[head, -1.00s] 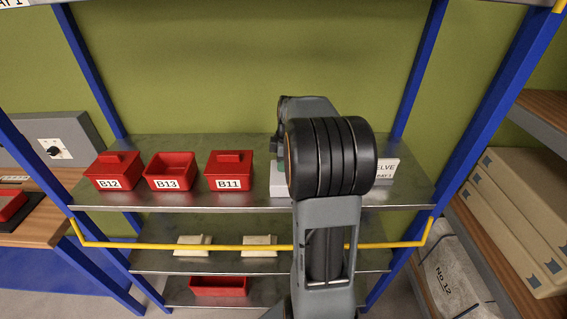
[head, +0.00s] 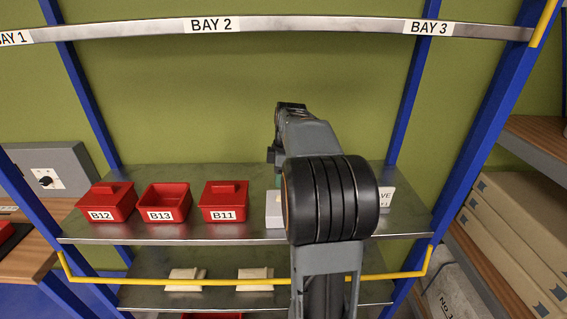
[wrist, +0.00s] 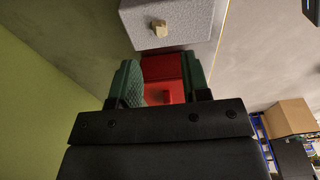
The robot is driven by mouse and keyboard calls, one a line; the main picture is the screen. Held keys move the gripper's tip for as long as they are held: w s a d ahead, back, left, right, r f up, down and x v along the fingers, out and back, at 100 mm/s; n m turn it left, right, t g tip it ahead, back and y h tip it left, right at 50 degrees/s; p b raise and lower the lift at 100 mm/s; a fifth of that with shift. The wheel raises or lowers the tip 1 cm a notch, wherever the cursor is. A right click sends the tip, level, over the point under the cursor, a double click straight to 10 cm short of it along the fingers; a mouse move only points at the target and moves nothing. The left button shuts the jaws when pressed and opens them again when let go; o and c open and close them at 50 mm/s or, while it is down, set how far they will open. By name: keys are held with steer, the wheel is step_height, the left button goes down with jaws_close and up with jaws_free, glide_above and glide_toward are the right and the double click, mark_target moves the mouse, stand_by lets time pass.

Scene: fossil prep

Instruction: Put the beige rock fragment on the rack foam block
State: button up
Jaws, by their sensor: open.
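The beige rock fragment (wrist: 160,28) is a small lump resting on top of the pale grey foam block (wrist: 195,14) in the wrist view, near that face's middle.
Red bins B12 (head: 105,201), B13 (head: 164,201) and B11 (head: 223,201) stand left of the block on the metal shelf (head: 140,233). A white sign (head: 386,197) stands on the right. A yellow rail (head: 200,283) and blue posts (head: 410,80) frame the rack.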

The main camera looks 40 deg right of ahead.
step_height(320, 180, up, 5)
steer(key=s+a+f+m+t+h, duration=0.1)
steer(key=s+a+m, duration=0.35)
steer(key=a, duration=0.75)
steer(key=s+a+f+m+t, duration=0.2)
steer(key=s+a+f+m, duration=0.4)
steer(key=s+a+f, duration=0.1)
steer(key=s+a, duration=0.1)
steer(key=a, duration=0.1)
steer(key=shift+a+f+t, duration=0.15)
steer(key=shift+a+t, duration=0.25)
